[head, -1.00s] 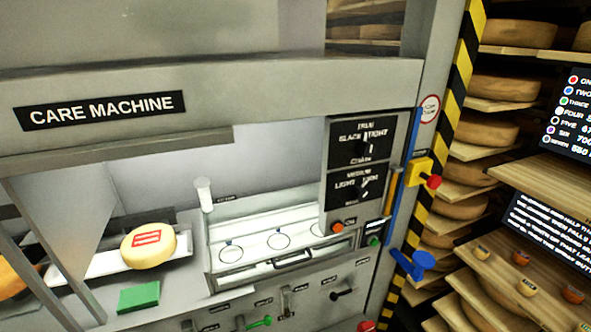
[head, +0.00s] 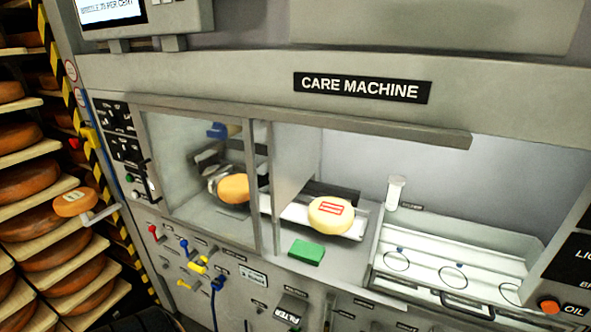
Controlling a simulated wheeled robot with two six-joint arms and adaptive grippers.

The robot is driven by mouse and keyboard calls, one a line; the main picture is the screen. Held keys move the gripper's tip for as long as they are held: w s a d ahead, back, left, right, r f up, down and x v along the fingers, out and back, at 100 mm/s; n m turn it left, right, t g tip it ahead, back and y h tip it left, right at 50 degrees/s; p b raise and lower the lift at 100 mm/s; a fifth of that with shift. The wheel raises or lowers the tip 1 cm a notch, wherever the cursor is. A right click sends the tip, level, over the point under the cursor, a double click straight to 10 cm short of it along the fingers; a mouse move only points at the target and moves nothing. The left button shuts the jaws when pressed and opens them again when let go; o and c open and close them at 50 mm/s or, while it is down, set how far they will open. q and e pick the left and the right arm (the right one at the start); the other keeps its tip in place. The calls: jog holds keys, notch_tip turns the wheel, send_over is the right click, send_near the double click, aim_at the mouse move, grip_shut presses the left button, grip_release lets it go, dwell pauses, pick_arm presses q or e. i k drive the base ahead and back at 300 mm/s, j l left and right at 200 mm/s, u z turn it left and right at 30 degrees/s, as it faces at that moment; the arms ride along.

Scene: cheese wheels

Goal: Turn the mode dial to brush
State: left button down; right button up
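The care machine (head: 365,88) fills the head view. At its left end is a black panel with an upper dial section (head: 114,117) and a lower dial section (head: 126,147). Their lettering is too small to read, so I cannot tell which one is the mode dial or where it points. Another dark dial panel (head: 575,245) is cut off at the right edge. Neither of my grippers is in view.
A cheese wheel with a red label (head: 331,215) lies on the tray beside a green block (head: 306,252). Another wheel (head: 233,188) is behind the left window. Coloured levers, including a yellow one (head: 198,265), stick out below. Cheese shelves (head: 30,151) stand at left.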

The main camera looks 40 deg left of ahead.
aim_at(112, 121)
jog(key=u, duration=1.6)
